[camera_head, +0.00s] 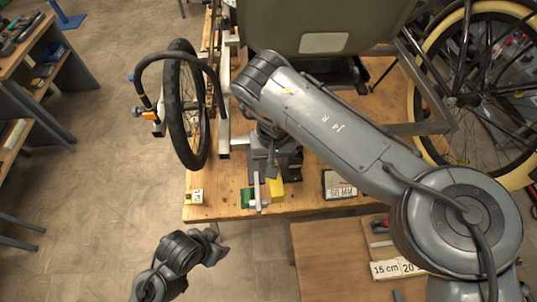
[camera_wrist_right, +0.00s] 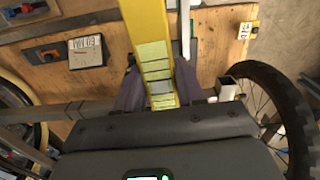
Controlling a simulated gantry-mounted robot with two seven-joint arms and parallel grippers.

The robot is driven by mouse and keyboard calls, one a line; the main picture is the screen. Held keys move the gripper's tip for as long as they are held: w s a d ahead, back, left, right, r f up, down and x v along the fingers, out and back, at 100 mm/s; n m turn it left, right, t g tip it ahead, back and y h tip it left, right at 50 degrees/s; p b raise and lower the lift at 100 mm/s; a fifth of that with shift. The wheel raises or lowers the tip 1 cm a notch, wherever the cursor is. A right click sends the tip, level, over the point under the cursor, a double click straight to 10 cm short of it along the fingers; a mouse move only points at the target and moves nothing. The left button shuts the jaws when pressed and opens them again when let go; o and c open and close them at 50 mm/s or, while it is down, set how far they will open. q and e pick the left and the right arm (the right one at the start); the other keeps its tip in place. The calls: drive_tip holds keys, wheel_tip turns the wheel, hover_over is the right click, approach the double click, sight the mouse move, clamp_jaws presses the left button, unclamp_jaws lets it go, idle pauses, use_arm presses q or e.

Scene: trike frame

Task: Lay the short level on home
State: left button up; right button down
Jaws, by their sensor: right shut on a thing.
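The short level is a yellow bar (camera_wrist_right: 149,42) in the right wrist view, running from the top edge down between the two fingers. My right gripper (camera_wrist_right: 160,88) is shut on it. In the head view only a yellow end of the level (camera_head: 276,188) shows below my right gripper (camera_head: 274,165), over the front of the wooden bench. My left gripper (camera_head: 218,246) is off the bench's front left, apart from everything; its fingers are too small to read. I cannot tell which spot is the level's home.
The wooden bench (camera_head: 225,207) carries a "60 MM" card (camera_head: 339,185), a green item (camera_head: 247,197) and a small marked block (camera_head: 194,197). A black-tyred wheel (camera_head: 187,110) stands at left. A lower board (camera_head: 325,250) at front right holds "15 cm" and "20" labels (camera_head: 393,268).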

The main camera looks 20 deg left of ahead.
drive_tip(key=w+d+f+m+p, duration=0.1)
drive_tip(key=d+f+m+p, duration=0.35)
drive_tip(key=d+f, duration=0.75)
drive_tip(key=w+d+f+m+p, duration=0.1)
drive_tip(key=w+d+f+m, duration=0.1)
drive_tip(key=d+f+m, duration=0.9)
drive_tip(key=s+d+f+m+p, duration=0.1)
drive_tip(key=s+d, duration=0.3)
drive_tip(key=d, duration=0.8)
drive_tip(key=s+d+f+m, duration=0.1)
drive_tip(key=s+d, duration=0.3)
drive_tip(key=d, duration=0.7)
drive_tip(key=s+d+f+m+p, duration=0.1)
drive_tip(key=s+d+f, duration=0.2)
drive_tip(key=d, duration=0.9)
drive_tip(key=shift+s+d+f+p, duration=0.15)
drive_tip(key=shift+s+d+p, duration=0.15)
drive_tip(key=shift+s, duration=0.8)
drive_tip(key=shift+a+f+b, duration=0.15)
drive_tip(key=shift+f+b, duration=0.8)
drive_tip(key=shift+f, duration=1.9)
